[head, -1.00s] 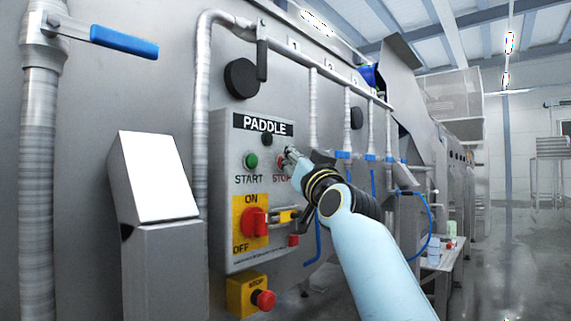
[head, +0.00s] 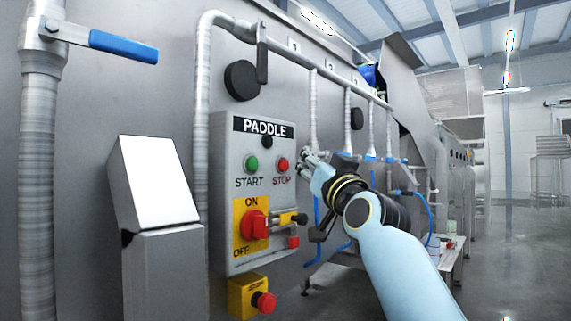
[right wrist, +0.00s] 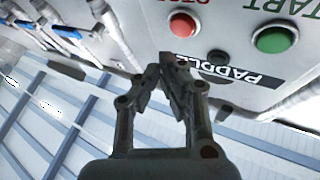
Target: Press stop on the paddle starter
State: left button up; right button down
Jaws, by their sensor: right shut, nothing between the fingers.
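The paddle starter (head: 228,262) is a grey box on the machine wall, labelled PADDLE. Its red stop button (head: 282,165) sits above the word STOP, right of the green start button (head: 252,164). My right gripper (head: 306,154) is shut and empty, just right of the stop button and apart from it in the picture. In the right wrist view, upside down, the closed fingertips (right wrist: 169,58) lie below the red stop button (right wrist: 183,24), with the green start button (right wrist: 274,39) to the right. My left gripper is out of view.
Below the buttons are a red ON/OFF rotary switch (head: 254,225) on yellow and a red emergency stop (head: 264,302). A grey box with a sloped white face (head: 152,180) stands left. Pipes and blue-handled valves (head: 370,159) line the wall at right.

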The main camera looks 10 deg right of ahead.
jog(key=shift+s+d+p, duration=0.45)
jog(key=shift+s+d, duration=0.45)
jog(key=shift+s, duration=0.3)
